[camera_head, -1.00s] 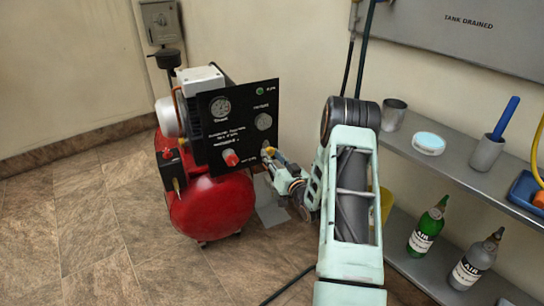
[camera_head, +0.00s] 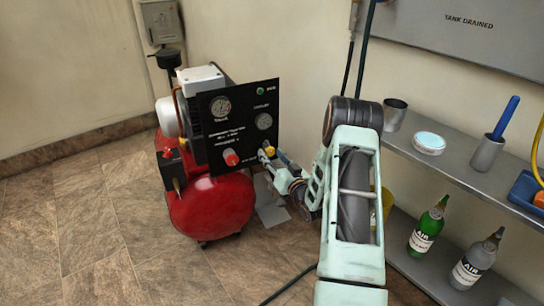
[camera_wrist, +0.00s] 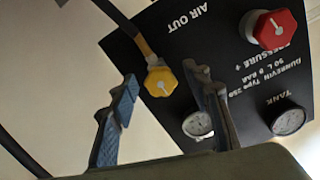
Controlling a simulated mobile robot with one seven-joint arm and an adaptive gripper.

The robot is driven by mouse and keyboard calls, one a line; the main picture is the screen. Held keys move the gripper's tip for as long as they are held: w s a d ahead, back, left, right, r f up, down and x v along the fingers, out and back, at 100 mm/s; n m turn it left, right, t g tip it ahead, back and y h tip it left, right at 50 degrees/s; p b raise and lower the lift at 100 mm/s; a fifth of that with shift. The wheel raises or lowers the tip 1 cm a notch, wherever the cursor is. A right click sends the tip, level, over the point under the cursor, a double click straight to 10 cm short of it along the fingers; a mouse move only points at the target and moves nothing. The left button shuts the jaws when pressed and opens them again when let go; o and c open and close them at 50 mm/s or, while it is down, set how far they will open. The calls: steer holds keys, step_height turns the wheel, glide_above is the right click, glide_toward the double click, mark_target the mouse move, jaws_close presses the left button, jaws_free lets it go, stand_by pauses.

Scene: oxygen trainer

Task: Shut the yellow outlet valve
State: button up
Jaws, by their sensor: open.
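The yellow outlet valve (camera_wrist: 160,82) is a knob with a pale pointer mark, low on the black panel under "AIR OUT", upside down in the wrist view. A yellow fitting and dark hose run from it. In the head view the yellow valve (camera_head: 269,151) sits at the panel's lower right corner. My gripper (camera_wrist: 161,78) is open, with its two blue-grey fingers apart and the valve showing between their tips. Contact with the valve cannot be told. In the head view my gripper (camera_head: 267,157) is right at the valve, partly hidden by my arm.
The black panel (camera_head: 240,105) carries a red pressure knob (camera_wrist: 273,29) beside the yellow one, plus a tank gauge (camera_wrist: 288,117) and another gauge (camera_wrist: 198,125). The red compressor tank (camera_head: 211,205) stands behind. A grey shelf (camera_head: 455,177) with cups and bottles is at right.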

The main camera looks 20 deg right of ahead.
steer(key=s, duration=1.2)
steer(key=shift+d, duration=0.25)
